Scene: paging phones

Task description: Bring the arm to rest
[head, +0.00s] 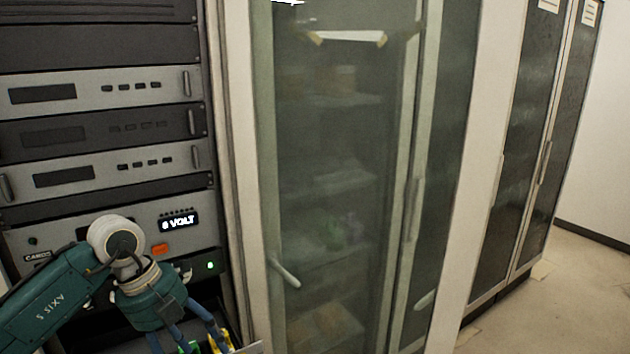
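My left arm comes in from the lower left, with a teal link and a white joint. It bends down in front of the rack. My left gripper (192,343) is at the bottom edge of the head view, pointing down, with blue finger parts. Its fingertips are cut off or hidden, so I cannot tell whether it is open or shut, or holds anything. Small green and yellow parts show beside the fingers; I cannot tell what they belong to. My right gripper is not in view.
Dark cabinets (525,130) and open floor (570,290) lie farther right.

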